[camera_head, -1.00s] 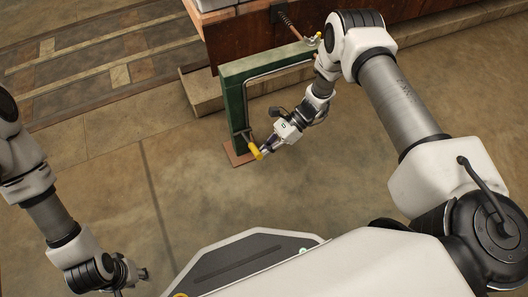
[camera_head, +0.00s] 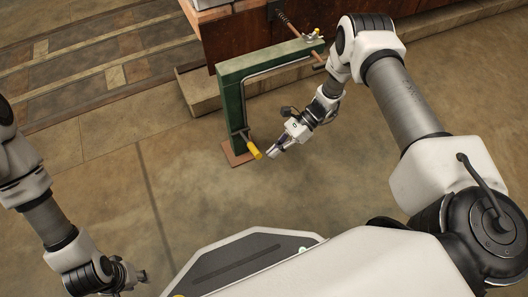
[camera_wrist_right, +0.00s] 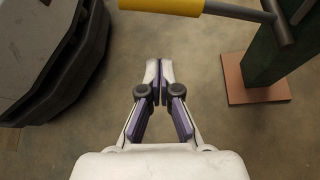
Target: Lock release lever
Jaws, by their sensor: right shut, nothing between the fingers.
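The release lever has a yellow handle (camera_head: 253,150) on a dark metal rod, mounted low on the green frame post (camera_head: 232,108). In the right wrist view the yellow handle (camera_wrist_right: 170,6) crosses the top edge, with its grey rod running right to the post (camera_wrist_right: 275,45). My right gripper (camera_head: 274,153) is just to the right of the handle, apart from it. In the right wrist view its fingertips (camera_wrist_right: 159,65) are together with nothing between them, below the handle in the picture. My left gripper (camera_head: 140,276) is at the lower left, far from the lever; its fingers are too small to judge.
The post stands on a reddish base plate (camera_head: 238,154). A rusty brown structure (camera_head: 300,30) with a stone ledge stands behind. My own base is at the bottom. The tiled floor (camera_head: 185,185) left of the lever is clear.

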